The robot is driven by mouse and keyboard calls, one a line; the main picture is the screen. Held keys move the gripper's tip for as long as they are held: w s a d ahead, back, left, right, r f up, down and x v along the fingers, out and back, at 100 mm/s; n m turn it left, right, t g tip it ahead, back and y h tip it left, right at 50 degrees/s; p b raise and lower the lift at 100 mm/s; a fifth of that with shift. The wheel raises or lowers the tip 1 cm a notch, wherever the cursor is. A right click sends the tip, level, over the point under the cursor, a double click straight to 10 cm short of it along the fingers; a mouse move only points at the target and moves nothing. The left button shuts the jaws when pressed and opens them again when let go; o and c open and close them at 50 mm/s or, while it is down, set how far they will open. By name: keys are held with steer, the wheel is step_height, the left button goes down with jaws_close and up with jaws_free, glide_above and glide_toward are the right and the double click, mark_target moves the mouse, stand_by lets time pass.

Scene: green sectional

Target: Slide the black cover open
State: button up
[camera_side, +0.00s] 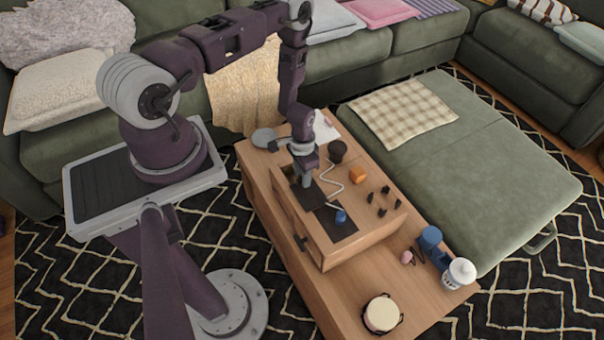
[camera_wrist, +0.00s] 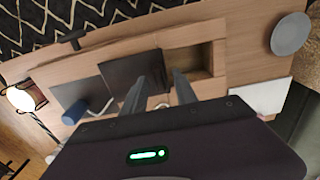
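The black cover (camera_side: 311,197) is a dark square panel set in the top of a wooden box on the low table. It also shows in the wrist view (camera_wrist: 124,72), left of an open, wood-lined compartment (camera_wrist: 200,60). My gripper (camera_side: 307,184) points down at the end of the cover beside that compartment. One finger overlaps the cover's edge and the other lies over the compartment side. I cannot tell whether either finger touches the cover.
A darker panel (camera_side: 345,228) with a blue knob (camera_side: 341,216) lies beyond the cover. An orange block (camera_side: 357,175), a dark cup (camera_side: 337,151) and several black pegs (camera_side: 378,197) stand on the box. A drum (camera_side: 382,313) and white jar (camera_side: 459,273) are at the table's near end.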

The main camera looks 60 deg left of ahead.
step_height(320, 180, up, 7)
steer(key=shift+r, duration=0.1)
stand_by(0.3)
steer(key=w+d+r+t, duration=0.1)
steer(key=w+r, duration=0.2)
steer(key=r, duration=0.6)
steer(key=w+d+r+t, duration=0.1)
steer(key=w+r, duration=0.2)
steer(key=r, duration=0.6)
steer(key=s+d+r, duration=0.2)
steer(key=d+r, duration=0.1)
steer(key=r, duration=1.1)
steer(key=s+d+r+t, duration=0.1)
steer(key=s+d+r, duration=0.3)
steer(key=s+r, duration=0.3)
steer(key=s+d+r+t, duration=0.2)
steer(key=s+d+r, duration=0.2)
steer(key=s+r, duration=0.3)
steer(key=s, duration=0.5)
steer(key=shift+s+r+t, duration=0.2)
steer(key=shift+s+t, duration=0.1)
steer(key=shift+s, duration=0.05)
